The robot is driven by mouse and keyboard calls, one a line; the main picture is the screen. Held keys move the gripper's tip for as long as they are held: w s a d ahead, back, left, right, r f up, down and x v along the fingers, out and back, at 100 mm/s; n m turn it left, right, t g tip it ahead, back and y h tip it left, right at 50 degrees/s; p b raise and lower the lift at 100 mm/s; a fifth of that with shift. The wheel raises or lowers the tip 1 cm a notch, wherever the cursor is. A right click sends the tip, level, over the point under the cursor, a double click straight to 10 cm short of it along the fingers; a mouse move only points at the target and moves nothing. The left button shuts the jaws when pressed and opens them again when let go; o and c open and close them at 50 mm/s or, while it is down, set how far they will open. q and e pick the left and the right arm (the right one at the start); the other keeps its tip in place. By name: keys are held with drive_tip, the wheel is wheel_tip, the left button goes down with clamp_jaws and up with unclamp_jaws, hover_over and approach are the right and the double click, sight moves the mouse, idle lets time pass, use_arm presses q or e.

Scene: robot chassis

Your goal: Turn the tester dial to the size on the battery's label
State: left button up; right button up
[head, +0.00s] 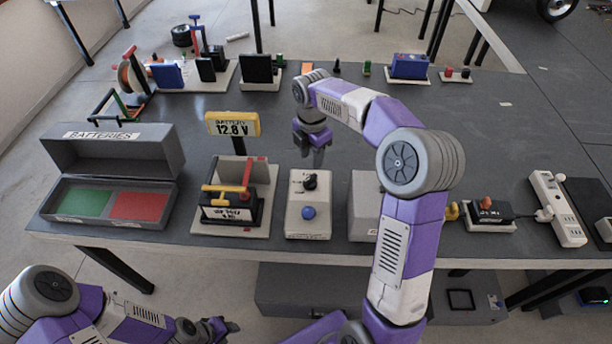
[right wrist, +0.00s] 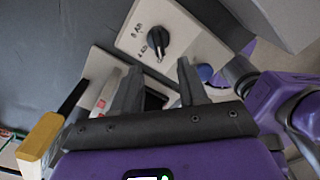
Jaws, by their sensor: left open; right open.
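The tester (head: 296,222) is a pale box with a black dial (head: 310,182) and a blue button (head: 309,212). In the right wrist view the dial (right wrist: 158,41) has the marks "8 Ah" and "4 Ah" beside it; I cannot tell for sure which it points at. The black battery (head: 240,204) sits in a pale stand left of the tester; its white front label (head: 226,214) is too small to read. My right gripper (head: 311,158) is open and empty, above and behind the dial, apart from it. My left gripper (head: 228,326) is open and empty, below the table's front edge.
An open grey batteries box (head: 100,218) with green and red compartments stands at the left. A grey box (head: 363,208) stands right of the tester, partly behind my right arm. Several items line the back edge.

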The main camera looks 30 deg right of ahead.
sight(310, 178)
drive_tip(key=shift+w+f+b, duration=0.1)
drive_tip(key=shift+f+b, duration=0.3)
drive_tip(key=shift+f, duration=0.35)
wheel_tip(310, 178, down, 7)
drive_tip(key=b, duration=0.2)
drive_tip(key=shift+f+b, duration=0.15)
drive_tip(key=shift+b, duration=0.2)
drive_tip(key=shift+c, duration=0.3)
clamp_jaws()
